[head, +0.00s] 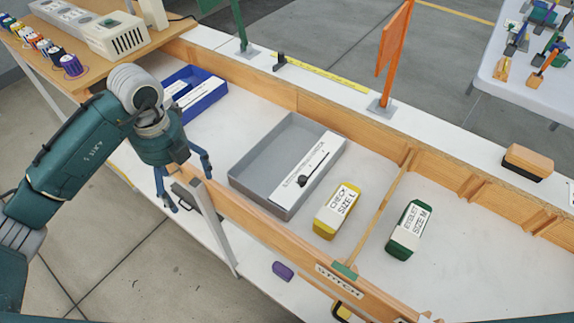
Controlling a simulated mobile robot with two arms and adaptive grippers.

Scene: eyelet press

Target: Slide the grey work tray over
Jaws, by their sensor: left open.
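The grey work tray (256,161) lies on the white table inside a wooden-railed bay, in the middle of the head view. A white labelled strip with a dark slim tool on it covers the tray's right part. My left gripper (183,185) comes in from the left and points down near the front wooden rail. Its fingers are spread and empty, to the left of the tray and apart from it. My right gripper is out of view.
A blue tray (212,97) lies behind my left gripper. A yellow box (325,229) and a green box (401,243) lie right of the grey tray, with a thin wooden divider (376,218) between them. An orange sign (393,45) stands on the back ledge.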

